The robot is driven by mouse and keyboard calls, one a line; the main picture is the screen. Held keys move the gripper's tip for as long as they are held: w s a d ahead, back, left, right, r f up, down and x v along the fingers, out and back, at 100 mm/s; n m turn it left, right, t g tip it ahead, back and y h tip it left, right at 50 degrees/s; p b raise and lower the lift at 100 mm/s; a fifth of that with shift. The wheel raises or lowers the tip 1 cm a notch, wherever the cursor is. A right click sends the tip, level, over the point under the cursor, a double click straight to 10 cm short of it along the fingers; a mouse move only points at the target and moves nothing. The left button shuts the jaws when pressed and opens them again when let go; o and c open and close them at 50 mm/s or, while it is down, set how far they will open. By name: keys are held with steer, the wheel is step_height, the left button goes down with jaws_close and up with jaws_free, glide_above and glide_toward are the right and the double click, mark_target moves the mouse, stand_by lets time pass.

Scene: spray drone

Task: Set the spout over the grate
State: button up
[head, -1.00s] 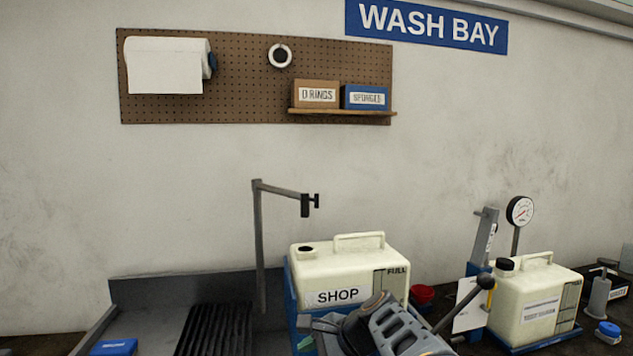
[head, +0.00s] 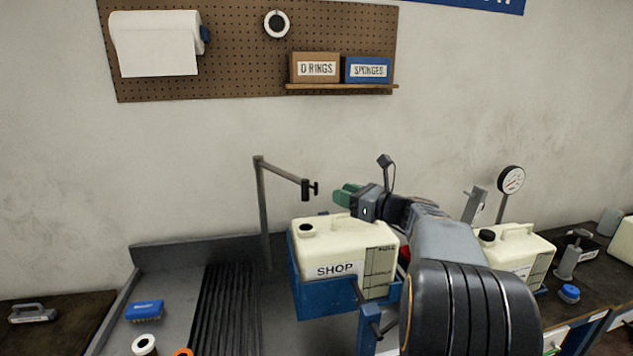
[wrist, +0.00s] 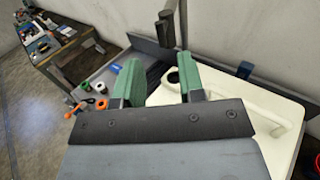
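The spout (head: 304,188) is a grey swing arm on a thin post, with a dark nozzle and a small handle at its end. The nozzle hangs above the open filler hole of the cream SHOP jug (head: 325,255). The grate (head: 228,305) is a set of dark slats in the grey sink, left of the jug. My gripper (head: 345,195) has green fingers and is just right of the handle, above the jug, apart from it. In the wrist view my gripper (wrist: 160,72) is open and empty; the dark spout end (wrist: 166,28) shows beyond the fingers.
The SHOP jug stands in a blue holder (head: 325,298). A second jug (head: 520,250) and a gauge (head: 511,180) stand at the right. The space over the grate is clear.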

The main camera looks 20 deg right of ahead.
mark_target(316, 183)
steer(key=p+x, duration=0.2)
steer(key=x, duration=0.7)
jaws_close()
steer(key=shift+a, duration=0.1)
stand_by(0.4)
